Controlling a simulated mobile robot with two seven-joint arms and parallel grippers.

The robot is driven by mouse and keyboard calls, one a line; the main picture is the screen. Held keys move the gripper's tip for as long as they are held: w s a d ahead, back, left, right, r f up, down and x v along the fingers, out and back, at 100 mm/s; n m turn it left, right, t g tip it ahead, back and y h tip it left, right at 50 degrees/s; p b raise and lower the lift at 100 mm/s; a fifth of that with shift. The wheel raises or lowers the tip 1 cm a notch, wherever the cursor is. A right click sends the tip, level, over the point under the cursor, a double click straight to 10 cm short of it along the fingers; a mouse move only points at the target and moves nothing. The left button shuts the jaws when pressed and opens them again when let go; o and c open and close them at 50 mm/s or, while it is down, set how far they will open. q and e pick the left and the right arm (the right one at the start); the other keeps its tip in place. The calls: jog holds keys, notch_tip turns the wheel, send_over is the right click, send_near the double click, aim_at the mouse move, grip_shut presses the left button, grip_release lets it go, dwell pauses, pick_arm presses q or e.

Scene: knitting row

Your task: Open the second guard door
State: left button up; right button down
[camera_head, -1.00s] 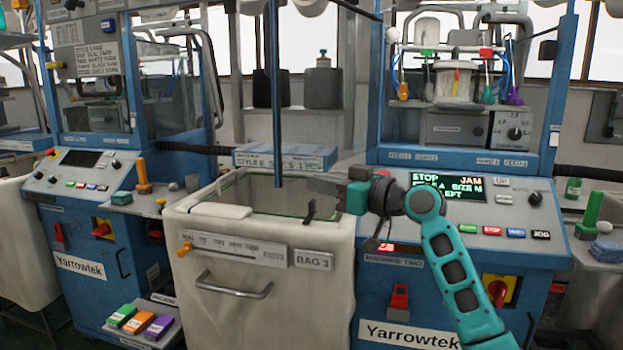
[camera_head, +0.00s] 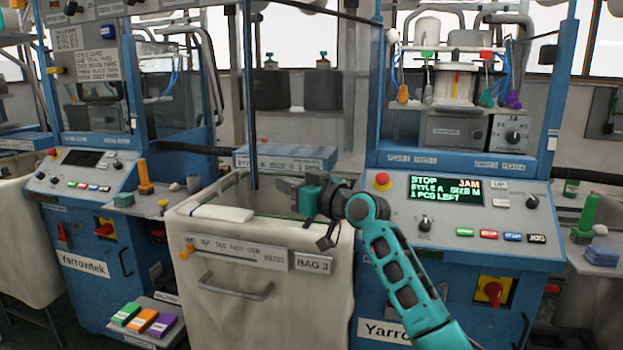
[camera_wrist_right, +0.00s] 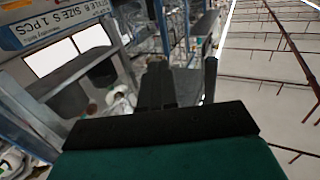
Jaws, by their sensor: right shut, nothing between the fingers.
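The second machine (camera_head: 470,225), at the right in the head view, has a blue frame around a see-through front opening (camera_head: 455,120). Yarn parts and a grey box show inside it. I cannot tell whether a clear guard door covers this opening. My right gripper (camera_head: 284,185) is shut and empty above the BAG 3 bin, left of the second machine's control panel and apart from it. Its dark fingers (camera_wrist_right: 170,85) also show in the right wrist view. My left gripper is not in view.
The cloth-sided BAG 3 bin (camera_head: 265,290) stands between the two machines. The panel screen (camera_head: 446,190) reads STOP and JAM. A red button (camera_head: 382,181) sits beside it. The first machine (camera_head: 85,215) is at left. A blue post (camera_head: 249,100) rises behind the gripper.

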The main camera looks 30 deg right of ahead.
aim_at(272, 179)
jog(key=shift+m+h, duration=0.6)
jog(key=shift+h, duration=0.3)
jog(key=w, duration=0.1)
jog(key=w+a+p, duration=0.1)
jog(key=w, duration=0.1)
jog(key=w+p, duration=0.1)
jog(key=shift+w+a+r, duration=0.25)
jog(key=shift+w+a+f, duration=0.2)
jog(key=shift+w, duration=0.2)
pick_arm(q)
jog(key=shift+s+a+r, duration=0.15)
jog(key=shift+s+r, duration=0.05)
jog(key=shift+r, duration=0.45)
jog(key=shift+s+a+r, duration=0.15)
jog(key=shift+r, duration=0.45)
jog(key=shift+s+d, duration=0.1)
pick_arm(e)
jog(key=shift+s, duration=0.1)
